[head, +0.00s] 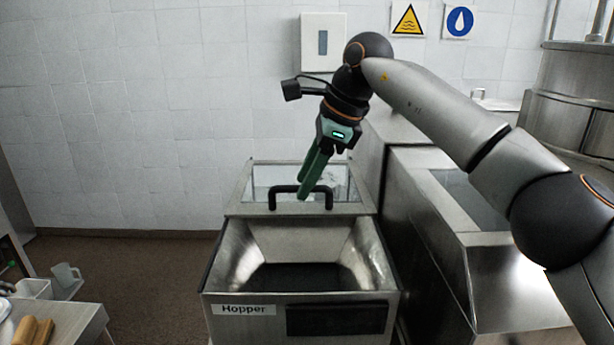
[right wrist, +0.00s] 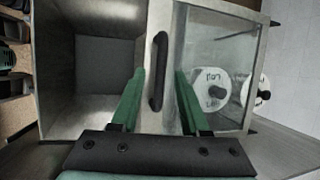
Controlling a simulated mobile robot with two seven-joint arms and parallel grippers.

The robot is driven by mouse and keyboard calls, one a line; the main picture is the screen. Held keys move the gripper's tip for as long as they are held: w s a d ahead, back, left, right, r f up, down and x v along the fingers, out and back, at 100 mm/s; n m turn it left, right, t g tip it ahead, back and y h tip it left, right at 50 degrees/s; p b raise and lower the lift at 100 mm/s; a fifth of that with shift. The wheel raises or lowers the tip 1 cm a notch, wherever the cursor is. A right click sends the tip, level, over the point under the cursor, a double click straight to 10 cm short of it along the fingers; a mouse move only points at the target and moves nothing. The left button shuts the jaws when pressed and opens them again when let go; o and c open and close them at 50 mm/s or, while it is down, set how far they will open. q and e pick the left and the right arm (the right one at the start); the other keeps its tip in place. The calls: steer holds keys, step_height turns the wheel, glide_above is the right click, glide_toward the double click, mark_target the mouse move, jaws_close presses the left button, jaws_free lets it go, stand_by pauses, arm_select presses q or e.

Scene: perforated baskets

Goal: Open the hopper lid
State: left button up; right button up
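The hopper (head: 215,280) is a steel bin with a "Hopper" label and an open funnel at its front. The lid (head: 345,208) is a steel-framed clear panel lying over the rear part, with a black bar handle (head: 272,196) along its front edge. In the right wrist view the handle (right wrist: 158,75) lies between the two green fingers of my right gripper (right wrist: 160,78). The fingers are spread apart, with a gap on either side of the handle. In the head view my right gripper (head: 305,186) points down at the handle and hides part of it. My left gripper is not in view.
White round items (right wrist: 208,88) show through the clear panel. A steel tank (head: 425,210) stands close on the right. A table (head: 75,322) with bread-like pieces (head: 30,331) is at the lower left. The floor between it and the hopper is clear.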

steer(key=v, duration=1.2)
steer(key=shift+r, duration=0.25)
